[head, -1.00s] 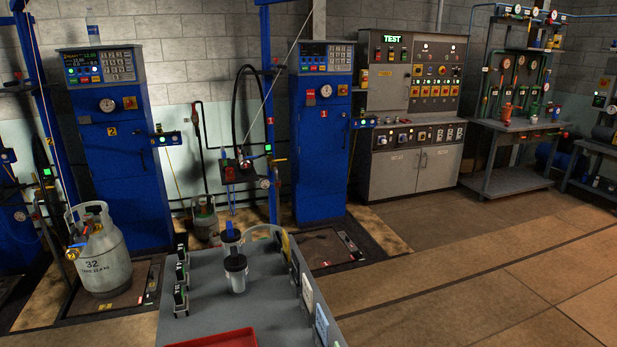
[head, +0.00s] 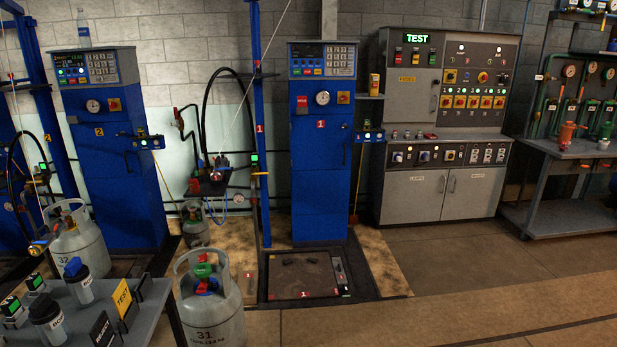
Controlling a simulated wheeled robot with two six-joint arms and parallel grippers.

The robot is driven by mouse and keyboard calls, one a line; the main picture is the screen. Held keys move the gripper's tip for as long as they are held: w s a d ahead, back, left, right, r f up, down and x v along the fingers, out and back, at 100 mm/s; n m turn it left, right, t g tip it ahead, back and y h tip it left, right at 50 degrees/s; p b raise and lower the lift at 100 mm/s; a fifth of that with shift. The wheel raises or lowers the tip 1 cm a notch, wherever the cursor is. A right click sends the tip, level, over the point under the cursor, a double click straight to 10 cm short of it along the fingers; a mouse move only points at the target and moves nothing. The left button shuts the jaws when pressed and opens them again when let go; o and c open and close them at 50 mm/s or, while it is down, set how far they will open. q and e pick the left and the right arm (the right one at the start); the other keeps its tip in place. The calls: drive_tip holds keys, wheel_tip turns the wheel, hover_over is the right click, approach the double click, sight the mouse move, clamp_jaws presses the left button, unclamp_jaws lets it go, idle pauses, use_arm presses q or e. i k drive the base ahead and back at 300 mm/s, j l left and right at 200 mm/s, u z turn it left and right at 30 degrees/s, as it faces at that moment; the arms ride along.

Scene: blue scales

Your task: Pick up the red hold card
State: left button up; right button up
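I cannot make out a card marked hold. On the grey cart at lower left stand a yellow card reading TEST (head: 122,298) and a dark card reading REJECT (head: 103,330). Neither of my grippers is in view.
The grey cart (head: 152,312) also carries dark-capped containers (head: 47,318). Cylinder 31 (head: 211,315) stands beside it, and cylinder 32 (head: 80,243) behind it. Blue scale 1 (head: 319,190) and blue scale 2 (head: 122,185) stand behind. Floor at right (head: 480,290) is open.

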sight(302, 100)
drive_tip(key=i+l+u, duration=0.45)
drive_tip(key=i+l, duration=1.2)
drive_tip(key=i, duration=0.15)
